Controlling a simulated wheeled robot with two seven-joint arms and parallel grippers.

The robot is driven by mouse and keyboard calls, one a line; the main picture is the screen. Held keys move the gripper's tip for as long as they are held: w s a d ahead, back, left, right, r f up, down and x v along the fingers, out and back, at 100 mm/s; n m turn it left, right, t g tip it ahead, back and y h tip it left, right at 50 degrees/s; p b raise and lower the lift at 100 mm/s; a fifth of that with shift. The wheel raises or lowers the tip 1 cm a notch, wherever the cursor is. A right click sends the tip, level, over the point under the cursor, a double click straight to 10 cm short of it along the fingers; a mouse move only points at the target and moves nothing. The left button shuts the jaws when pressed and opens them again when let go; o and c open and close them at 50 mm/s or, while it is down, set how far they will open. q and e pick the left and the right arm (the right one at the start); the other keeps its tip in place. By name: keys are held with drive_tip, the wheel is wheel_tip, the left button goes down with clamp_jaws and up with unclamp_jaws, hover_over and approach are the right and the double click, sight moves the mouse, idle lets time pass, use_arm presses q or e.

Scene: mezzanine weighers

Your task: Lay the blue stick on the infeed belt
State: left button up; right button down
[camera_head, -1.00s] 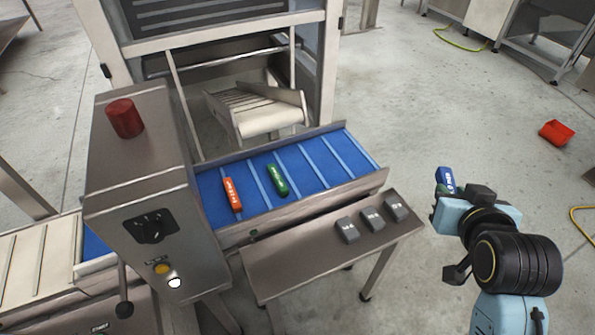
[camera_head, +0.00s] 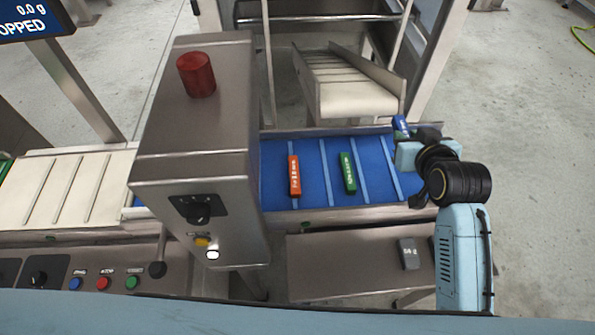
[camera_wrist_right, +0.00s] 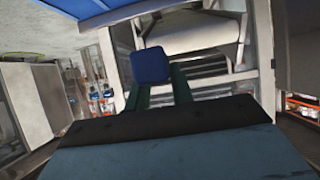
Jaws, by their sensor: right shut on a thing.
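The blue stick (camera_head: 400,124) is held in my right gripper (camera_head: 407,134), over the right end of the blue infeed belt (camera_head: 308,186) in the head view. In the right wrist view the stick's blue end (camera_wrist_right: 151,65) shows between the fingers. Whether it touches the belt is hard to tell; it looks a little above it. An orange stick (camera_head: 294,176) and a green stick (camera_head: 348,173) lie apart on the belt, to the left of the gripper. My left gripper is not in view.
A steel housing with a red lamp (camera_head: 196,75) stands left of the blue belt. A steel side table (camera_head: 335,262) with a grey block (camera_head: 409,254) is in front. A white chute (camera_head: 355,98) stands behind. The belt between the green stick and my gripper is bare.

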hover_over(389, 178)
wheel_tip(389, 178, down, 6)
wheel_tip(389, 178, down, 6)
drive_tip(key=shift+f+b, duration=0.2)
drive_tip(key=shift+b, duration=1.05)
wheel_tip(389, 178, down, 3)
drive_tip(key=shift+f+b, duration=0.1)
drive_tip(key=shift+b, duration=0.45)
drive_tip(key=shift+y, duration=0.3)
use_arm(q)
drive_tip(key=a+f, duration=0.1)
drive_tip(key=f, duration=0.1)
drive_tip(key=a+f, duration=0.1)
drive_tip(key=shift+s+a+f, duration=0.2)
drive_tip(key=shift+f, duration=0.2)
use_arm(e)
drive_tip(key=shift+a, duration=0.1)
drive_tip(key=shift+f, duration=0.15)
drive_tip(key=c, duration=1.3)
unclamp_jaws()
drive_tip(key=shift+c, duration=0.2)
drive_tip(key=shift+o, duration=0.7)
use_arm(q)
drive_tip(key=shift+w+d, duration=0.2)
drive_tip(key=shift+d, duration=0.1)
